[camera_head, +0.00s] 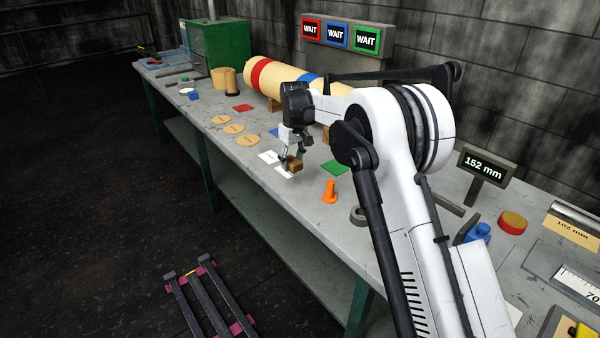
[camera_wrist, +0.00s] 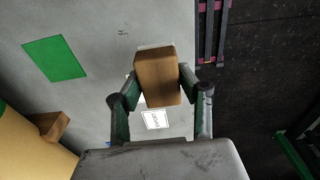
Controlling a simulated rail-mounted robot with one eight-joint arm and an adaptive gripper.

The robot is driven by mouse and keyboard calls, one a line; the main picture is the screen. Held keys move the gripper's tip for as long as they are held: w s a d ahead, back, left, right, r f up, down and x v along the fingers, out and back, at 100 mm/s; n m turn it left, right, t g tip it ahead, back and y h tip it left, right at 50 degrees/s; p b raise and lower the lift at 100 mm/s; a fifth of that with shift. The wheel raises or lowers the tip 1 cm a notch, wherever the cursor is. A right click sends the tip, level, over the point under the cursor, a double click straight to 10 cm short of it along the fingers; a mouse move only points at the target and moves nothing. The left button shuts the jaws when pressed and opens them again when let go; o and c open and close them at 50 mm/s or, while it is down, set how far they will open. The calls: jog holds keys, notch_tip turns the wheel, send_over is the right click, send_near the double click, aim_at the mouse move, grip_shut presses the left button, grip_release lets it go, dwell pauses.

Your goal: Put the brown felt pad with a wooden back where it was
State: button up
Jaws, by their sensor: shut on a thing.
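The brown felt pad with a wooden back (camera_head: 294,164) is a small brown block in my gripper (camera_head: 292,158), over the front part of the bench. In the wrist view the pad (camera_wrist: 156,76) sits between the two fingers of my gripper (camera_wrist: 158,88), which press on its sides. A white card (camera_head: 284,172) lies under or right beside the pad; I cannot tell whether the pad touches it. A second white card (camera_head: 268,157) lies to its left. One card with print (camera_wrist: 155,119) shows below the pad in the wrist view.
A green square (camera_head: 335,168) and an orange peg-like piece (camera_head: 330,191) lie right of the pad. Several round tan discs (camera_head: 233,128) lie left. A large cream roll (camera_head: 275,76) with coloured bands rests behind on wooden chocks. The bench's front edge is close.

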aim_at(300, 180)
jog(key=w+d+f, duration=0.1)
jog(key=w, duration=0.1)
jog(key=w+d+f, duration=0.1)
jog(key=d+f, duration=0.1)
jog(key=shift+w, duration=0.4)
jog(key=shift+a+f, duration=0.1)
jog(key=shift+f, duration=1.8)
jog(key=shift+f, duration=0.1)
jog(key=o, duration=1.1)
notch_tip(300, 180, up, 12)
jog(key=shift+s+d+r, duration=0.2)
jog(key=shift+s+d, duration=0.2)
